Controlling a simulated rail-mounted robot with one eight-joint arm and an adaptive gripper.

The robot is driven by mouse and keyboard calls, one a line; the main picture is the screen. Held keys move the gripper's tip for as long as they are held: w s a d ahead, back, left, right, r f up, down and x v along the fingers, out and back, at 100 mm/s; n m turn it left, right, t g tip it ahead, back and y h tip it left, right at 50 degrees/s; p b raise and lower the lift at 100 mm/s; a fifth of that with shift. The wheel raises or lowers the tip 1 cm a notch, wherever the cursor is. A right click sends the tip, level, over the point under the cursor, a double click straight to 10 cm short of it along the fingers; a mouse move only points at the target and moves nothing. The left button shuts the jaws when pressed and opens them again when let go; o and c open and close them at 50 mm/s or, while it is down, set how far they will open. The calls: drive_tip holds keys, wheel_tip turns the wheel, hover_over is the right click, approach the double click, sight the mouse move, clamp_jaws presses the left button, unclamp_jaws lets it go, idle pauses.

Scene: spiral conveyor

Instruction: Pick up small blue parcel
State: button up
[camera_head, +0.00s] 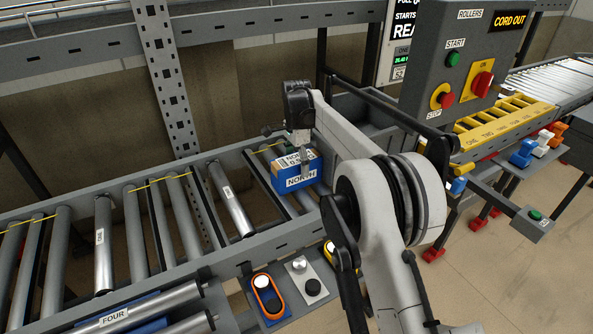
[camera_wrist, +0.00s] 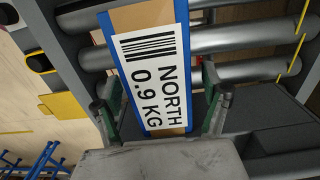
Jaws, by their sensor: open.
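The small blue parcel (camera_head: 283,184) sits on the conveyor rollers at the middle of the head view. It has a tan top and white labels; the front one reads NORTH. My gripper (camera_head: 303,165) points down at it from above, with a finger in front of its labelled side. In the wrist view the parcel (camera_wrist: 150,62) shows a label reading NORTH 0.9 KG. My open gripper (camera_wrist: 163,98) has one finger on each side of it there. Whether the fingers touch the parcel I cannot tell.
The grey conveyor rail (camera_head: 190,268) runs along the front of the rollers. A loose roller marked FOUR (camera_head: 140,305) lies at the lower left. A control box (camera_head: 462,65) with buttons and a yellow rack (camera_head: 500,132) stand to the right. A perforated upright (camera_head: 165,75) rises behind.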

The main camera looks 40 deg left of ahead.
drive_tip(key=shift+f, duration=1.5)
drive_tip(key=shift+s, duration=0.1)
clamp_jaws()
